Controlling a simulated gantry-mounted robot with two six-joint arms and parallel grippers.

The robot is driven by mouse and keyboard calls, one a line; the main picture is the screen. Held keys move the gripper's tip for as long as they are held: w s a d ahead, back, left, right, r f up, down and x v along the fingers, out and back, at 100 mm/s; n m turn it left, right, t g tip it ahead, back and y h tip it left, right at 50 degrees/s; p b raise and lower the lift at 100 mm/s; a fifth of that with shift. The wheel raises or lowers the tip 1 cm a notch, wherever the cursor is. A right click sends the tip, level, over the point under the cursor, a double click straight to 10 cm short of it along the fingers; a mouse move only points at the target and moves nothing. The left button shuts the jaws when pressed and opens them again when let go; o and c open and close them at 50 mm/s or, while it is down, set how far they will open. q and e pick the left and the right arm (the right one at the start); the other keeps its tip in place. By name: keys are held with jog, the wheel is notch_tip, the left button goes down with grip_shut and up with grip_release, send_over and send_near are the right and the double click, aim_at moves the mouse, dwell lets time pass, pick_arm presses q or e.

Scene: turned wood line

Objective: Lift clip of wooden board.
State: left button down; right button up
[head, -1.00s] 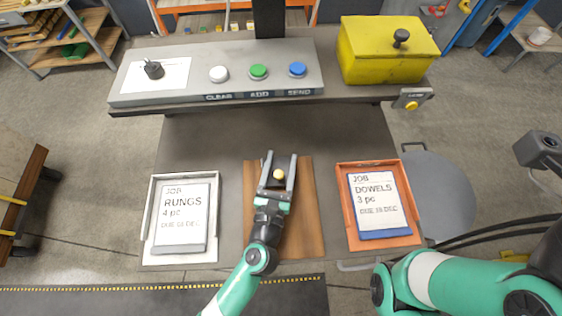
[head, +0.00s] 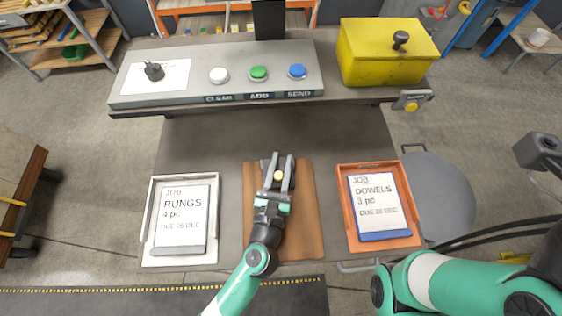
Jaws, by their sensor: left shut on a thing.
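The wooden board (head: 305,215) lies flat on the grey bench, between two job trays. Its dark clip (head: 264,167) is at the board's far end, mostly hidden by my gripper. My left gripper (head: 279,165) is over the far part of the board, its fingers closed in on the clip. A small yellowish round knob (head: 278,175) shows between the fingers. Whether the clip is raised cannot be told.
A white tray (head: 147,220) with a RUNGS card (head: 182,215) is left of the board. An orange tray (head: 343,215) with a DOWELS card (head: 380,204) is right. A button panel (head: 190,98) and yellow box (head: 385,58) stand behind. The bench between is clear.

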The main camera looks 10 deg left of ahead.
dwell(0.9)
pick_arm(q)
jog(key=shift+r+p, duration=0.2)
jog(key=shift+p, duration=0.2)
jog(key=r+g+p, duration=0.1)
jog(key=p, duration=0.5)
jog(key=r+g+p, duration=0.1)
jog(key=p, duration=0.5)
jog(key=shift+w+a+n+g, duration=0.15)
jog(key=shift+w+n+g, duration=0.25)
jog(key=g+p, duration=0.1)
jog(key=p, duration=0.4)
jog(key=w+g+p, duration=0.1)
jog(key=g+p, duration=0.1)
jog(key=p, duration=0.2)
jog(key=shift+f+n+p, duration=0.3)
jog(key=shift+f+p, duration=0.05)
jog(key=shift+w+f+g+p, duration=0.15)
jog(key=shift+f+g+p, duration=0.1)
jog(key=shift+g+p, duration=0.35)
jog(key=shift+a+f, duration=0.1)
jog(key=c, duration=0.6)
grip_release()
